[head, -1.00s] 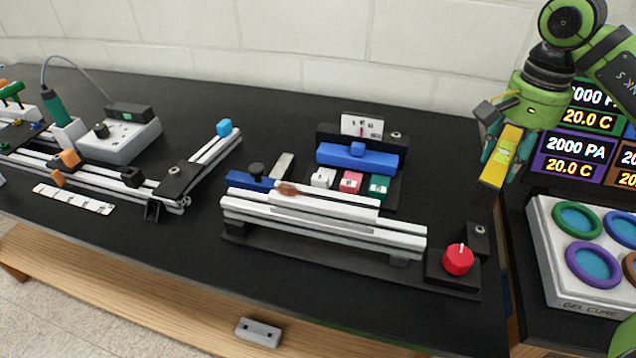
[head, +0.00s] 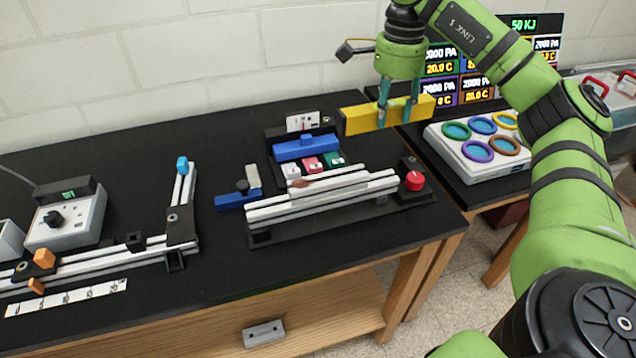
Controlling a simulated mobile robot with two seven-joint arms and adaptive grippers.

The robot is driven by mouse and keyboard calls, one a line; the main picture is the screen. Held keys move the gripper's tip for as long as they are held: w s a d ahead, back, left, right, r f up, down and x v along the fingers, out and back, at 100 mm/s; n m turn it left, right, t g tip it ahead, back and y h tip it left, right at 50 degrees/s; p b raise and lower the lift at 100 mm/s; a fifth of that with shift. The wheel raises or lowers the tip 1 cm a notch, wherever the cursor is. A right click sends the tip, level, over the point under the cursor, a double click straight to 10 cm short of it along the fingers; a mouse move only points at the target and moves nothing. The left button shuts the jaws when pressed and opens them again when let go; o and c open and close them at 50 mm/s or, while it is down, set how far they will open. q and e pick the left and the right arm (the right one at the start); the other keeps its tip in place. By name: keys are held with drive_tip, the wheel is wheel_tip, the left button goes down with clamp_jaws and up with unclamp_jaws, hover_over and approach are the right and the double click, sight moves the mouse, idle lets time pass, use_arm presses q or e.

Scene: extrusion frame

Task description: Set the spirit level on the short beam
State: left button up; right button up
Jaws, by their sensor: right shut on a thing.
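The yellow spirit level (head: 362,119) is held in my right gripper (head: 396,116), whose two teal fingers are shut on its middle. The level lies roughly lengthwise across the picture, in the air above the back right part of the black bench. A short light-grey beam (head: 187,190) with a blue cap (head: 182,164) stands out from the extrusion frame (head: 112,262) at the left, joined near a black corner plate (head: 181,226). The level is well to the right of this beam and apart from it. My left gripper is out of view.
A white slotted rail assembly (head: 320,200) with a red knob (head: 415,181) lies mid-bench. Behind it are a blue block (head: 306,148) and small coloured blocks. A grey control box (head: 66,222) stands at left. Bare bench lies behind the short beam.

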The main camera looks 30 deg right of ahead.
sight(359, 129)
drive_tip(key=shift+s+a, duration=0.1)
drive_tip(key=shift+a, duration=0.15)
drive_tip(key=shift+w+a+f, duration=0.25)
drive_tip(key=shift+a+f, duration=0.7)
drive_tip(key=shift+a, duration=0.1)
drive_tip(key=a, duration=0.1)
drive_tip(key=a+f+p, duration=0.1)
drive_tip(key=w+a, duration=0.1)
drive_tip(key=shift+w+a+f+p, duration=0.1)
drive_tip(key=shift+f+p, duration=0.25)
drive_tip(key=a+f, duration=0.1)
drive_tip(key=w+a+f+p, duration=0.1)
drive_tip(key=a, duration=0.1)
drive_tip(key=a+f+p, duration=0.1)
drive_tip(key=a, duration=0.1)
drive_tip(key=shift+w+a+f, duration=0.1)
drive_tip(key=shift+w+a, duration=0.05)
drive_tip(key=shift+f, duration=0.25)
wheel_tip(359, 129, down, 3)
drive_tip(key=shift+f+p, duration=0.15)
drive_tip(key=shift+p, duration=0.9)
drive_tip(key=shift+f, duration=0.25)
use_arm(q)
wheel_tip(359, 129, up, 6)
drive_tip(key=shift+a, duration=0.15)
